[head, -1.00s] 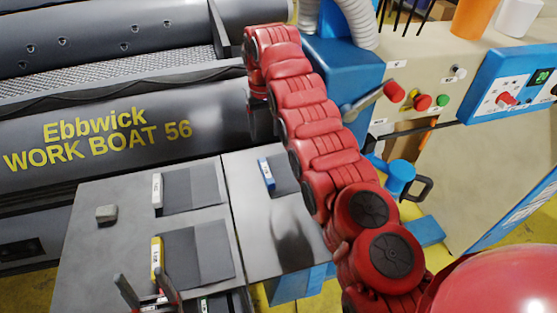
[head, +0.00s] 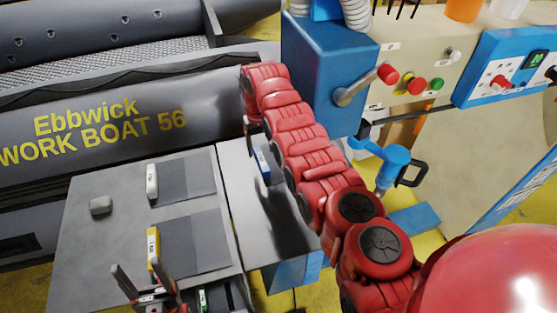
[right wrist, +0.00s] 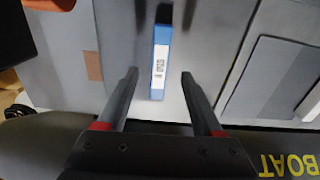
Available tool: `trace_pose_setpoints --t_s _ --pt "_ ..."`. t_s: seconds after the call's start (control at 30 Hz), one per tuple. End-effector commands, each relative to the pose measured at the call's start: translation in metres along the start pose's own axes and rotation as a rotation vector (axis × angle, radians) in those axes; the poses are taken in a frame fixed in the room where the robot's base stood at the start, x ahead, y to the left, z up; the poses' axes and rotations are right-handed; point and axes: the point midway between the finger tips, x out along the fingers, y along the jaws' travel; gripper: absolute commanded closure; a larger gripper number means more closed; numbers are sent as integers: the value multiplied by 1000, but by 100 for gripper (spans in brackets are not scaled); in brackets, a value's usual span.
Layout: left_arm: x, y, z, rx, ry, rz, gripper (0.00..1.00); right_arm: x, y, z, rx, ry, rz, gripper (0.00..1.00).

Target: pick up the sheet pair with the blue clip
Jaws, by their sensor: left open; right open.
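The blue clip (head: 261,163) sits on the grey tabletop beside my right arm in the head view. It also shows in the right wrist view (right wrist: 160,62), with a white label, lying lengthwise between the two fingertips. My right gripper (right wrist: 159,77) is open, with a finger on either side of the clip; I cannot tell its height above it. The sheets at this clip are mostly hidden behind my red arm in the head view, and their edges are unclear in the wrist view. My left gripper (head: 139,267) is open and empty near the yellow clip.
A white clip (head: 152,182) and a yellow clip (head: 153,248) each hold grey sheets on the left table part. A grey block (head: 101,205) lies at left. The grey boat (head: 110,110) runs behind the table. A blue box with a red-knobbed lever (head: 388,74) stands right of my arm.

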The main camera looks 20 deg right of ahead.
Motion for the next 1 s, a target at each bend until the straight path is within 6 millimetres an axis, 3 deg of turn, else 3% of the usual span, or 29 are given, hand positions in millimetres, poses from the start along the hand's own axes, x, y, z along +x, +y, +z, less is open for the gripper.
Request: trace_pose_setpoints --t_s 0.07,0.1,0.23,0.37,0.6,1.0 --pt "-7 0 1 0 0 0 33 10 0 0 1 -5 1 32" --pt "-20 1 3 0 0 0 33 19 0 -2 0 -2 2 32" --pt "-43 2 7 0 0 0 33 30 0 -4 -1 -3 1 32" --pt "-49 2 8 0 0 0 33 44 0 -4 0 -3 0 32" --pt "-47 2 8 0 0 0 33 44 0 -4 0 -1 0 32" --pt "-47 2 8 0 0 0 33 44 0 -4 0 -2 0 100"
